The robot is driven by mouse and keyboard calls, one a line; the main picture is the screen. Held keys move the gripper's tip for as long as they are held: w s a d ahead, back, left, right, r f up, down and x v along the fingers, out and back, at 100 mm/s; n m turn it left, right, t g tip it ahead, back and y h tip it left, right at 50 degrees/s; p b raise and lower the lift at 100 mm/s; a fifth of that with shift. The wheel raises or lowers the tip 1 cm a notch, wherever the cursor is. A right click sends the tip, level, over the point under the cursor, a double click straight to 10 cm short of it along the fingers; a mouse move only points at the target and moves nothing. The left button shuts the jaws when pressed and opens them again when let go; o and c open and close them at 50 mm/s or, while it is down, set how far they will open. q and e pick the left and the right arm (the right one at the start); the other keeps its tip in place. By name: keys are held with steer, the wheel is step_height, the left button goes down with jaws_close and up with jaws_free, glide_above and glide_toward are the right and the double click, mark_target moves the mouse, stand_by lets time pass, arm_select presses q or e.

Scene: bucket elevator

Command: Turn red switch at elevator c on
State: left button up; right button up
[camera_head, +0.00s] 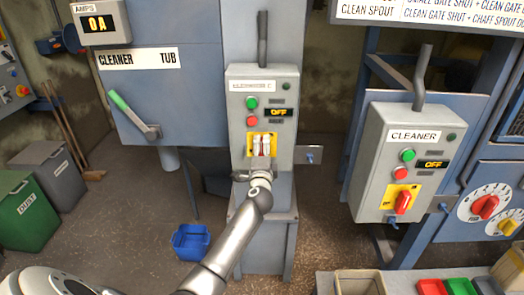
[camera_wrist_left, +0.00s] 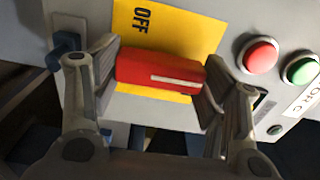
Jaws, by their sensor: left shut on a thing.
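The grey elevator C box (camera_head: 237,110) stands upright in the middle of the head view, and its display (camera_head: 279,113) reads OFF. Its yellow plate (camera_head: 249,152) is mostly behind my left gripper (camera_head: 262,146). In the left wrist view, the red switch (camera_wrist_left: 155,76) lies across the yellow plate (camera_wrist_left: 185,40), near the printed word OFF. The pads of my left gripper (camera_wrist_left: 162,80) are closed against the two ends of the red switch. My right gripper is not in view.
Green (camera_head: 252,103) and red (camera_head: 252,121) buttons sit just above the plate. A similar CLEANER box (camera_head: 376,165) with its own red switch (camera_head: 402,203) stands to the right. A blue bin (camera_head: 191,242) is on the floor to the left of my left arm.

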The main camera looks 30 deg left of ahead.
arm_select(q)
steer(key=shift+r+m, duration=0.1)
steer(key=shift+m, duration=0.2)
steer(key=o, duration=1)
steer(key=shift+w, duration=0.1)
steer(key=shift+s+d+f, duration=0.2)
steer(key=shift+s+d, duration=0.15)
steer(key=shift+s, duration=0.2)
steer(key=v, duration=1.1)
steer(key=shift+a+r, duration=0.1)
steer(key=shift+a, duration=0.05)
